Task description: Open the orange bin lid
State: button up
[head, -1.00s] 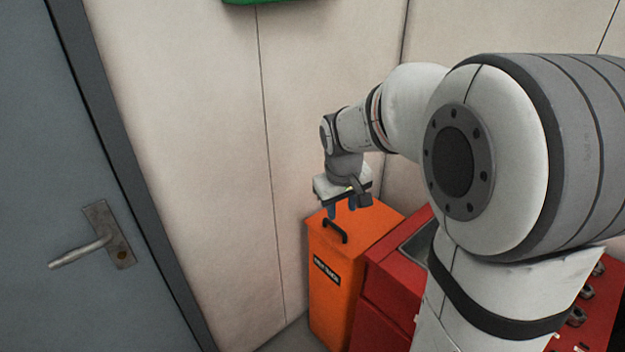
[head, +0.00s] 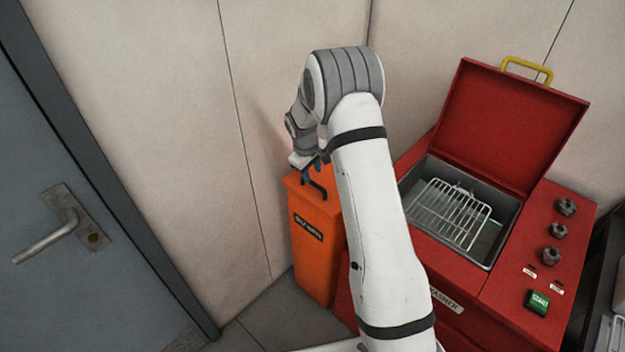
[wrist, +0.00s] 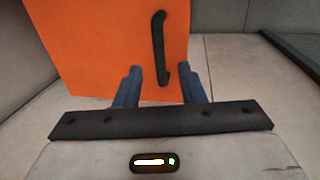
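The orange bin (head: 318,262) stands in the corner beside the red washer, its lid (head: 293,182) down. A black bar handle (head: 318,187) is on the lid near its front edge. My gripper (head: 309,171) is at the lid, close to the handle; my arm hides part of the lid's right side. In the wrist view the lid (wrist: 95,45) fills the upper left, with the handle (wrist: 158,48) upright in the picture. My two blue fingers (wrist: 164,86) are apart, and the handle's near end shows between them. I cannot tell whether they touch it.
The red washer (head: 560,245) stands right of the bin, its red lid (head: 510,125) raised and a wire rack (head: 449,213) in its basin. A grey door (head: 50,190) with a lever handle is at the left. Bare floor (head: 270,315) lies in front of the bin.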

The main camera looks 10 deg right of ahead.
aim_at(315, 184)
jog(key=shift+w+d+f+p, duration=0.1)
jog(key=shift+d+f+p, duration=0.05)
jog(key=shift+f, duration=0.75)
jog(key=shift+w+d+f+p, duration=0.15)
jog(key=shift+f+p, duration=0.05)
jog(key=shift+f, duration=0.7)
jog(key=shift+w+d+f+p, duration=0.1)
jog(key=shift+d+f+p, duration=0.05)
jog(key=shift+f, duration=0.75)
jog(key=shift+c, duration=0.5)
grip_shut()
